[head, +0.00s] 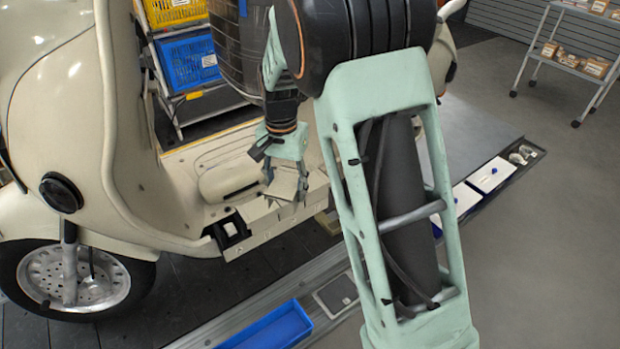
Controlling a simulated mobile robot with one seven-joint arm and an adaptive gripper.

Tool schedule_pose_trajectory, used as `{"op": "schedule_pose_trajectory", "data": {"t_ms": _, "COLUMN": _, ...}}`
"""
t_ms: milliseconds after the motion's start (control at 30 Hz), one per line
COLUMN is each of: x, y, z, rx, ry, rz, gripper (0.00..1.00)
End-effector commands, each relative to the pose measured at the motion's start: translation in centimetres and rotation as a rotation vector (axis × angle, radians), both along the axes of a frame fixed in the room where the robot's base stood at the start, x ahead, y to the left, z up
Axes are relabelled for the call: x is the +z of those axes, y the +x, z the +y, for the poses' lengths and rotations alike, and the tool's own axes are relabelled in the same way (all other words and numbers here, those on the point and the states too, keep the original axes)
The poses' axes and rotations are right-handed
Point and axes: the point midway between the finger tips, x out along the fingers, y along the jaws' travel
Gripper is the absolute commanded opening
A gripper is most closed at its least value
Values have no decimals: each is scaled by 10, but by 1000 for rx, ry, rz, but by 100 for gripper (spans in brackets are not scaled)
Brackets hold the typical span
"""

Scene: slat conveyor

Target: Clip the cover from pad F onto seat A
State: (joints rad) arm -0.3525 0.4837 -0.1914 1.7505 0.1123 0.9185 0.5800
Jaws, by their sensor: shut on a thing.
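My gripper (285,186) is shut on a cream cover (286,184), a small flat piece held tilted between the fingers. It is over the cream footboard of the scooter (205,185), near the footboard's right end. Whether the cover touches the footboard cannot be told. A dark square opening (231,230) shows in the footboard's side, to the lower left of the gripper. No letters are readable, so I cannot tell which place is seat A or which pad is F.
My arm fills the middle right and hides part of the scooter. A blue tray (272,331), a grey pad (338,294) and white pads (491,175) lie along the conveyor strip. Crates (188,62) stand behind.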

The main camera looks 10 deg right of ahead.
Motion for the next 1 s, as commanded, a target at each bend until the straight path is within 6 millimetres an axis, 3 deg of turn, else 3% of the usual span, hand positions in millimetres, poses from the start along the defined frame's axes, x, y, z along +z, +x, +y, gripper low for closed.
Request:
{"op": "schedule_pose_trajectory", "data": {"t_ms": 33, "x": 12, "y": 2, "z": 13, "rx": -43, "ry": -2, "rz": 2, "gripper": 22}}
{"op": "schedule_pose_trajectory", "data": {"t_ms": 500, "x": 24, "y": 5, "z": 118, "rx": -504, "ry": -3, "rz": 0, "gripper": 22}}
{"op": "schedule_pose_trajectory", "data": {"t_ms": 733, "x": 22, "y": 1, "z": 144, "rx": -630, "ry": -1, "rz": -1, "gripper": 22}}
{"op": "schedule_pose_trajectory", "data": {"t_ms": 1000, "x": 12, "y": 0, "z": 148, "rx": -657, "ry": -1, "rz": -1, "gripper": 22}}
